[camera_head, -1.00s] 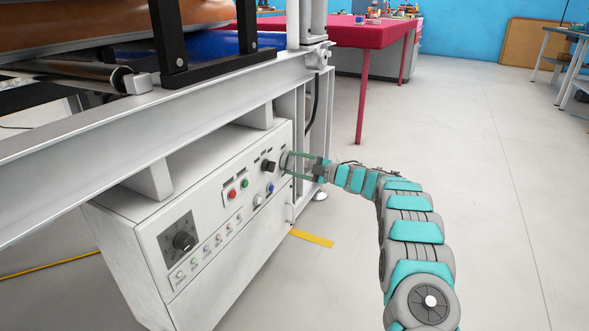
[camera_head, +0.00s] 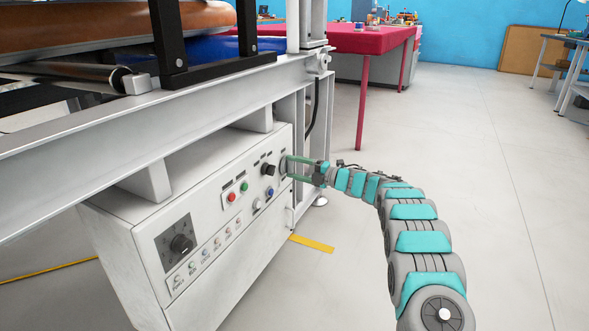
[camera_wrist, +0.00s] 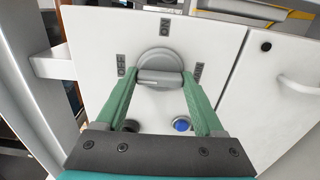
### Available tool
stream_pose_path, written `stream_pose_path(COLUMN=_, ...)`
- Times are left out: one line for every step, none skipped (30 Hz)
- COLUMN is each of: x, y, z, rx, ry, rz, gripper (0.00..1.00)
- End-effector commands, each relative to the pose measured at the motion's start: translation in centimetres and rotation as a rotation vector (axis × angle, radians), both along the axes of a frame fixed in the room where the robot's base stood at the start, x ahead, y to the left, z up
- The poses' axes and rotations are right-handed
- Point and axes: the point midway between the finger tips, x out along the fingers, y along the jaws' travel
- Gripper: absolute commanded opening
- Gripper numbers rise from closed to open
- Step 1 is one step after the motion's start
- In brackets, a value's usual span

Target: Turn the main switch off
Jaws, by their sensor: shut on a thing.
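The main switch is a round grey knob (camera_wrist: 160,62) with a raised crossbar, on the white control panel. In the wrist view the crossbar lies about level. An ON label (camera_wrist: 165,25) is above it, an OFF label (camera_wrist: 121,65) to its left, and a third label to its right that I cannot read surely. My gripper (camera_wrist: 160,82) has its two green fingers at the two ends of the crossbar, shut on it. In the head view my gripper (camera_head: 289,168) reaches the panel's right end, and its fingers mostly hide the knob.
The control box (camera_head: 215,215) also carries a black knob (camera_head: 268,169), red and green buttons, a blue button (camera_wrist: 182,125) and a large dial (camera_head: 181,243). A grey beam (camera_head: 150,125) runs above it. A red table (camera_head: 370,40) stands behind.

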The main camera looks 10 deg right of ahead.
Motion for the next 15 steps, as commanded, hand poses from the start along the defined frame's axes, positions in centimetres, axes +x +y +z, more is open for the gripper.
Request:
stream_pose_path(x=-0.07, y=0.07, z=-0.24, rx=-0.004, ry=0.000, rz=0.003, gripper=0.14)
stream_pose_path(x=-0.07, y=0.08, z=-0.24, rx=-0.004, ry=0.000, rz=0.003, gripper=0.14)
stream_pose_path(x=-0.07, y=0.08, z=-0.23, rx=-0.004, ry=-0.001, rz=0.003, gripper=0.14)
stream_pose_path(x=-0.07, y=0.08, z=-0.23, rx=-0.004, ry=-0.001, rz=0.003, gripper=0.14)
stream_pose_path(x=-0.07, y=0.08, z=-0.23, rx=-0.004, ry=-0.001, rz=0.003, gripper=0.14)
stream_pose_path(x=-0.07, y=0.08, z=-0.24, rx=-0.004, ry=-0.001, rz=0.003, gripper=0.14)
stream_pose_path(x=-0.07, y=0.08, z=-0.23, rx=-0.004, ry=-0.001, rz=0.003, gripper=0.14)
stream_pose_path(x=-0.07, y=0.08, z=-0.24, rx=-0.004, ry=0.000, rz=0.003, gripper=0.14)
stream_pose_path(x=-0.07, y=0.08, z=-0.24, rx=-0.004, ry=0.000, rz=0.003, gripper=0.14)
stream_pose_path(x=-0.07, y=0.08, z=-0.23, rx=-0.004, ry=0.000, rz=0.003, gripper=0.14)
stream_pose_path(x=-0.07, y=0.08, z=-0.24, rx=-0.004, ry=0.000, rz=0.003, gripper=0.71)
stream_pose_path(x=-0.07, y=0.07, z=-0.23, rx=-0.004, ry=0.000, rz=0.003, gripper=0.76)
stream_pose_path(x=-0.07, y=0.07, z=-0.21, rx=-0.004, ry=0.000, rz=0.003, gripper=0.79)
stream_pose_path(x=-0.06, y=0.07, z=-0.20, rx=-0.004, ry=0.000, rz=0.003, gripper=0.82)
stream_pose_path(x=-0.05, y=0.06, z=-0.17, rx=-0.003, ry=0.000, rz=0.002, gripper=0.87)
